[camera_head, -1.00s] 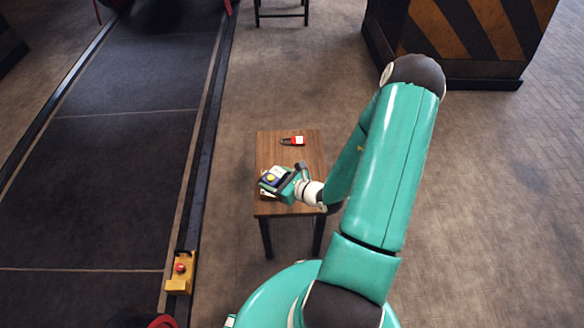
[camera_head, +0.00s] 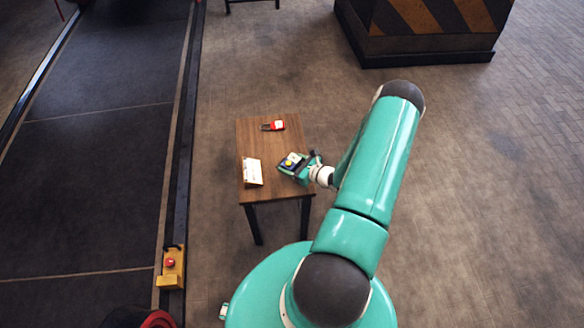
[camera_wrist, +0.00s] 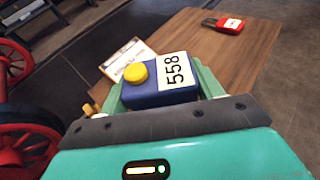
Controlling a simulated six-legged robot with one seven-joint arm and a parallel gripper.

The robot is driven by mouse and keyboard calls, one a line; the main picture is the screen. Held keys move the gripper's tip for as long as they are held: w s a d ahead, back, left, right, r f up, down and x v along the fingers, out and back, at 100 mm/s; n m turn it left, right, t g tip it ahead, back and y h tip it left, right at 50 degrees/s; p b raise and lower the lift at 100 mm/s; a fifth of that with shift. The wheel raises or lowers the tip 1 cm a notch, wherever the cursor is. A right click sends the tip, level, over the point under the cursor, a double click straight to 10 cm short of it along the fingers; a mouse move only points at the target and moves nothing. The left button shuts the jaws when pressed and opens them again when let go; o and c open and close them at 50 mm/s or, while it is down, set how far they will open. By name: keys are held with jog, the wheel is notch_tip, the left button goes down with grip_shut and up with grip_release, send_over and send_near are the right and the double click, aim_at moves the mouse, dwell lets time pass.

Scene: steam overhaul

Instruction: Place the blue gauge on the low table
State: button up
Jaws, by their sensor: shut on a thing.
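The blue gauge (camera_wrist: 160,86), a blue block with a yellow knob and a white label reading 558, is between the fingers of my gripper (camera_wrist: 163,92). In the head view the gauge (camera_head: 290,162) and my gripper (camera_head: 294,167) are over the right side of the low wooden table (camera_head: 262,150). My gripper is shut on the gauge. I cannot tell whether the gauge touches the tabletop.
A red padlock-like item (camera_head: 274,125) lies near the table's far edge. A yellow box with a red button (camera_head: 170,266) is by the dark track (camera_head: 90,160). A striped block (camera_head: 430,30) stands at the back right.

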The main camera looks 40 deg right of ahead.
aim_at(292, 163)
jog(key=shift+w+d+f, duration=0.35)
jog(key=shift+d+f, duration=0.05)
jog(key=shift+f, duration=0.2)
jog(key=shift+w+d+f, duration=0.3)
jog(key=shift+d+f, duration=0.1)
jog(key=shift+f, duration=1.75)
jog(key=o, duration=1.3)
jog(key=shift+f, duration=0.15)
jog(key=shift+c, duration=0.2)
jog(key=shift+s+d+r, duration=0.1)
jog(key=shift+s+r, duration=0.15)
jog(key=v, duration=1.1)
jog(key=shift+s, duration=0.2)
